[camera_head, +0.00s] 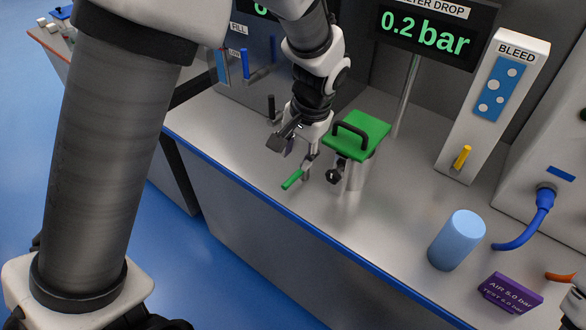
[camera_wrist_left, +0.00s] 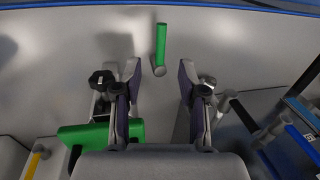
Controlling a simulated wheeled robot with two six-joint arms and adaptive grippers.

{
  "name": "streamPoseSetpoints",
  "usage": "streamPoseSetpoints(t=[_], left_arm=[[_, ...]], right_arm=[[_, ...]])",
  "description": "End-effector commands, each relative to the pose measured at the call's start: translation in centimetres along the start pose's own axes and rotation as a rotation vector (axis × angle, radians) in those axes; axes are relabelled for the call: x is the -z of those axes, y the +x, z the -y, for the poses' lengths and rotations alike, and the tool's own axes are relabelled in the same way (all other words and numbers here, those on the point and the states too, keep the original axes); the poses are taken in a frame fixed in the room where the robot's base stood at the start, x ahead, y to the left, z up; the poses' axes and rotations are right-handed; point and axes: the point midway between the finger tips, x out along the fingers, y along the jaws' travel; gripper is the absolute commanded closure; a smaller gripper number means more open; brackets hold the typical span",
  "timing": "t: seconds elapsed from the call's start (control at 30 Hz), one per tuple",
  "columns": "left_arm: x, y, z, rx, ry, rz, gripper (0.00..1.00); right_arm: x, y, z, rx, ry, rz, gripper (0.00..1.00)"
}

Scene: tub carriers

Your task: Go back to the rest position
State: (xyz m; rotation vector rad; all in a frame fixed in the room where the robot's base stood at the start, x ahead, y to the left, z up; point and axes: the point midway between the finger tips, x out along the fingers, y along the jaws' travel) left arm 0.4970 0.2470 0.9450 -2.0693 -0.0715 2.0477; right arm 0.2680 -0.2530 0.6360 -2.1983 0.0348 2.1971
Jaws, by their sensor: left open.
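My left gripper (camera_head: 308,160) hangs over the bench beside a green-topped housing. In the left wrist view its two fingers (camera_wrist_left: 158,78) are spread apart with nothing between them. A short green lever handle (camera_head: 292,179) stands just past the fingertips; it also shows in the left wrist view (camera_wrist_left: 161,42), apart from both fingers. The green lid (camera_head: 372,128) with a black grip sits on a grey post close to the gripper's right. It shows partly in the left wrist view (camera_wrist_left: 85,138). My right gripper does not show.
A light blue cylinder (camera_head: 457,240) and a purple sign (camera_head: 510,293) stand on the bench (camera_head: 330,222) at right. A white BLEED panel (camera_head: 492,105) with a yellow lever (camera_head: 462,157) stands behind. A pressure display (camera_head: 425,30) reads 0.2 bar. The bench's front left is clear.

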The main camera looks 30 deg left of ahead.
Motion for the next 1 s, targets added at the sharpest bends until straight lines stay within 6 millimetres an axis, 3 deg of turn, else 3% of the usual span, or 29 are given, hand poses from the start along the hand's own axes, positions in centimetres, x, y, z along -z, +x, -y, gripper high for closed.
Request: streamPoseSetpoints(t=[0.1,0.2,0.7,0.77,0.87,0.97,1.0], left_arm=[[0.0,-2.1,0.0,0.001,0.000,-0.001,0.59],[0.0,-2.9,0.0,0.000,0.000,0.001,0.59],[-0.1,-2.7,-0.1,-0.001,0.001,0.008,0.59],[-0.4,-1.7,-0.3,-0.006,0.006,0.034,0.59],[-1.9,2.7,-1.2,-0.034,0.020,0.145,0.59],[-6.6,9.0,-2.6,-0.082,0.033,0.338,0.59],[-9.1,11.7,-3.3,-0.105,0.037,0.411,0.59]], right_arm=[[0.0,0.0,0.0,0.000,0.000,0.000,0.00],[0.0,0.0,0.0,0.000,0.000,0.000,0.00],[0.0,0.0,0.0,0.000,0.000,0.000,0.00],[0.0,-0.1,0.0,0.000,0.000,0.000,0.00],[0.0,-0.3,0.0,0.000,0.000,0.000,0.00],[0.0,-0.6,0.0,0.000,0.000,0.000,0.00],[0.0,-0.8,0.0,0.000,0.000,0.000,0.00]])
